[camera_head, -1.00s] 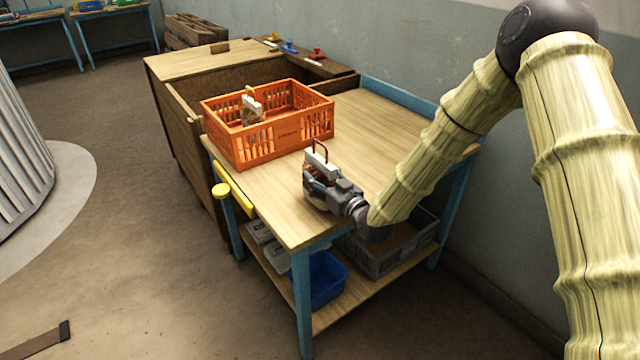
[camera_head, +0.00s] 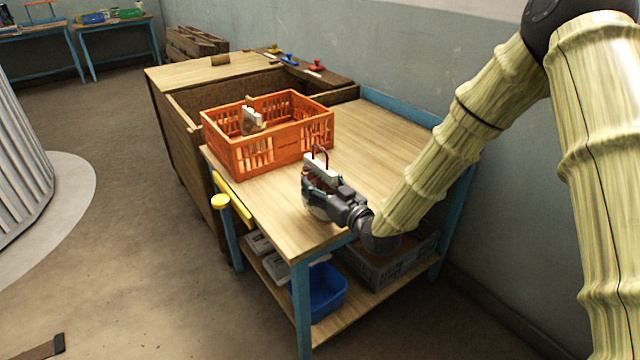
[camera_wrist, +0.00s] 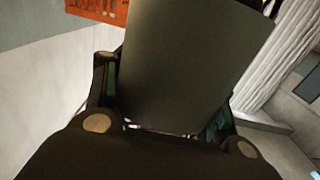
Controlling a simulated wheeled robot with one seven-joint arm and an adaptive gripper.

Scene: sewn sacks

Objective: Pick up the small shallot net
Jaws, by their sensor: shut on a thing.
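My gripper (camera_head: 318,188) is over the near part of the wooden table top. It is shut on a small net (camera_head: 320,166) that has a pale label band and a dark red loop handle standing up at its top. Most of the net's body is hidden by my gripper in the head view. In the wrist view a large dark flat panel, seemingly the net's label (camera_wrist: 190,65), fills the space between the fingers of my gripper (camera_wrist: 165,125). I cannot tell how far the net is above the table.
An orange crate (camera_head: 285,137) stands on the table (camera_head: 372,135), behind my gripper, with another pale-labelled net (camera_head: 250,120) in it. A wooden bin (camera_head: 190,90) adjoins the table at the back. A blue tub (camera_head: 325,290) and a grey crate (camera_head: 375,268) are on the lower shelf.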

